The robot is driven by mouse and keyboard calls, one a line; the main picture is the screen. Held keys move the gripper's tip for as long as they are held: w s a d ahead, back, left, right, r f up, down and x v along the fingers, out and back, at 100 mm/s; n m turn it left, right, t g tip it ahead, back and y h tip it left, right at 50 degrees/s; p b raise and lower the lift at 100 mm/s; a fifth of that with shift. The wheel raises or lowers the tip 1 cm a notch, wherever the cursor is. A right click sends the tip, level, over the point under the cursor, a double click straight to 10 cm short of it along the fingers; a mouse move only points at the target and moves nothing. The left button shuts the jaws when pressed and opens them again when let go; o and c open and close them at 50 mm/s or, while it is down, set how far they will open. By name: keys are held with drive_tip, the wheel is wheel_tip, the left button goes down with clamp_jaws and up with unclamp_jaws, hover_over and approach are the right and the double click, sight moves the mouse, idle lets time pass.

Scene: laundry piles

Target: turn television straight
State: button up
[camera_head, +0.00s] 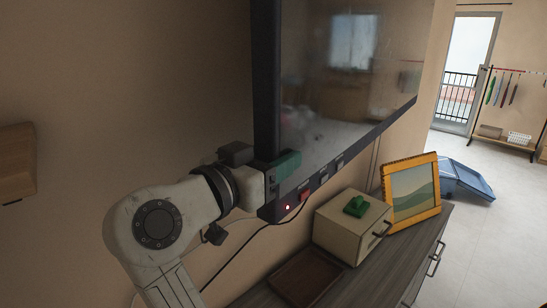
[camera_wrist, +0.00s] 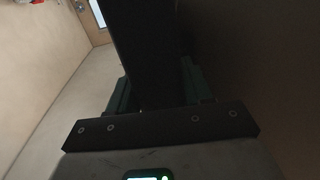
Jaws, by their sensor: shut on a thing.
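The television (camera_head: 345,85) is a large dark-framed flat screen on the wall, its screen reflecting a window. It looks angled to the wall in the head view, and its top is cut off. My gripper (camera_head: 283,165) is at the lower left corner of the television, with a green finger lying against the front of the frame. In the wrist view, the dark television edge (camera_wrist: 150,45) runs between the two green fingers of my gripper (camera_wrist: 155,88). My gripper is shut on this edge. The far finger is hidden in the head view.
Below the television, a wooden cabinet (camera_head: 357,289) holds a brown tray (camera_head: 303,278), a cream box (camera_head: 345,228) with a green object (camera_head: 355,206) on it, and a yellow picture frame (camera_head: 411,192). A cable hangs under the screen.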

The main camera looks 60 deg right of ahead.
clamp_jaws()
drive_tip(key=w+b, duration=0.2)
drive_tip(key=w, duration=0.6)
drive_tip(key=shift+w+d, duration=0.15)
drive_tip(key=shift+d, duration=0.3)
drive_tip(key=o, duration=0.8)
unclamp_jaws()
drive_tip(key=shift+d, duration=0.1)
drive_tip(key=a+b, duration=0.1)
drive_tip(key=a, duration=0.2)
drive_tip(key=w+a+b, duration=0.1)
drive_tip(key=a, duration=0.3)
drive_tip(key=a+b, duration=0.1)
drive_tip(key=a, duration=0.2)
drive_tip(key=shift+w+a+b, duration=0.15)
drive_tip(key=shift+a+b, duration=0.2)
drive_tip(key=shift+a, duration=0.05)
